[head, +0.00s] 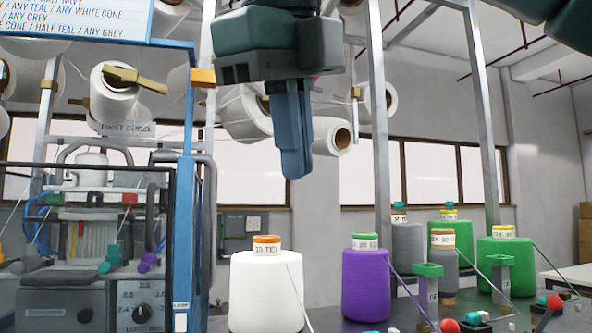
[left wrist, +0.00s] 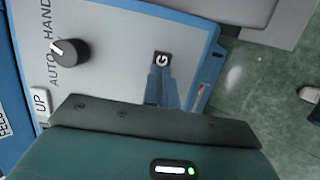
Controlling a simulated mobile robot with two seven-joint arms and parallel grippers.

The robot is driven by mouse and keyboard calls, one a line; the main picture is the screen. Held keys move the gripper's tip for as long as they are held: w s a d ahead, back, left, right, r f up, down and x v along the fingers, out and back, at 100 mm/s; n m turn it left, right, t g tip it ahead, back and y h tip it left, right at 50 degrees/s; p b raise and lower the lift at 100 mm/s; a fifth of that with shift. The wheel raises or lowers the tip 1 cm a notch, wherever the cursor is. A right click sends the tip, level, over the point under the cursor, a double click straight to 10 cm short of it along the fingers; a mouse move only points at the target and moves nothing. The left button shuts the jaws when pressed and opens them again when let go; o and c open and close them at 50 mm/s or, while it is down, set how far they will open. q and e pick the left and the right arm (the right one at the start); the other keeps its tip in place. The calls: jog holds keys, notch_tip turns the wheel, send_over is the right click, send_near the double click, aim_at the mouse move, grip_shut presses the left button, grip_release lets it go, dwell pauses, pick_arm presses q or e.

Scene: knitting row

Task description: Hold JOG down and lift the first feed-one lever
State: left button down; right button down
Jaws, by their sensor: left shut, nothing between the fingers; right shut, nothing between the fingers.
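My right gripper (head: 295,172) hangs from the top middle of the head view, fingers down and shut, in the air with nothing between them. My left gripper (left wrist: 160,74) shows in the left wrist view, its blue fingers shut and pointing at a pale control panel (left wrist: 115,30). The fingertips lie over or just beside a black label (left wrist: 162,58) on which I read a G. The JOG button itself is hidden, and contact cannot be told. Red ball knobs (head: 449,326) (head: 553,303) show at the lower right of the head view; I cannot tell whether they are feed-one levers.
The panel carries an AUTO/HAND knob (left wrist: 70,52) and an UP button (left wrist: 41,102). A white cone (head: 265,295), a purple cone (head: 366,285) and several grey and green cones stand on the dark table. Metal posts (head: 380,130) rise behind the right gripper. A blue-framed machine stands left.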

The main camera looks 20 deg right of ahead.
pick_arm(q)
jog(key=shift+s+r+p, duration=0.35)
jog(key=shift+s+r, duration=0.15)
jog(key=shift+r, duration=0.2)
jog(key=v, duration=0.2)
jog(key=d+p+v, duration=0.1)
jog(key=v, duration=0.1)
jog(key=shift+s+r, duration=0.15)
jog(key=b+v, duration=0.1)
jog(key=v, duration=1.2)
jog(key=shift+a, duration=0.1)
